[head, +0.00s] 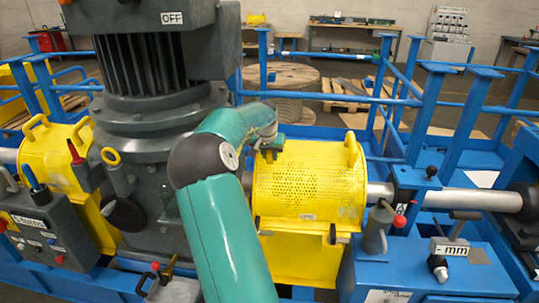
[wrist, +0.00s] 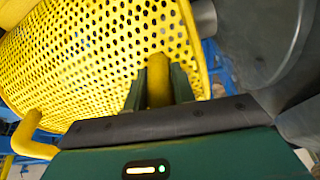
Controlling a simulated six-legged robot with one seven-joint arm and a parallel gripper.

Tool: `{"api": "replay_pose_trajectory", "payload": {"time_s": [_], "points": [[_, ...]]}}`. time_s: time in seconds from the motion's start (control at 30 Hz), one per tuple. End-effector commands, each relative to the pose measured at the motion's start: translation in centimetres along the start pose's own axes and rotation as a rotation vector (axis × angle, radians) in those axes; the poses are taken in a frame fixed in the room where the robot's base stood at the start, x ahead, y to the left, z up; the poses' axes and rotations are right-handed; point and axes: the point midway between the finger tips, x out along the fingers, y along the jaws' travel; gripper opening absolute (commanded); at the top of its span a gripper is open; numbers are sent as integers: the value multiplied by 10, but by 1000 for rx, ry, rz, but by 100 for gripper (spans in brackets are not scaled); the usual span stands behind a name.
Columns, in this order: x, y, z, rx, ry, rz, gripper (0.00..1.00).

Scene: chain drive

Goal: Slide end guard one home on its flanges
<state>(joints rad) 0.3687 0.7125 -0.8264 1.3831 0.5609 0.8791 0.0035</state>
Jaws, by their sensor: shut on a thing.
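A yellow perforated guard (head: 308,185) sits around the grey shaft, right of the grey motor housing. I take it for end guard one, though its label is too small to read. It has a yellow handle at each end. My gripper (head: 270,154) is at the guard's left end, beside the motor. In the wrist view my gripper (wrist: 158,85) is shut on the guard's handle (wrist: 158,72), with a dark finger on each side. The perforated guard (wrist: 95,60) fills the upper left there, and its other handle shows at lower left. The flanges cannot be made out.
The motor (head: 150,100) marked OFF stands close left of my gripper. Another yellow guard (head: 52,160) is at the far left. The bare shaft (head: 465,200) runs right to a blue frame. A blue bench (head: 425,270) with a "mm" block is at the front right.

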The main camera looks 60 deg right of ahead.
Motion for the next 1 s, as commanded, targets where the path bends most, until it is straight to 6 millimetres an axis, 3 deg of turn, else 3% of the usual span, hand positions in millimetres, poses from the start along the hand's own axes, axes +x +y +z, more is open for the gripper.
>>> {"api": "replay_pose_trajectory", "payload": {"time_s": [1.0], "points": [[-1, -25, 4, -3, 0, -4, 0]]}}
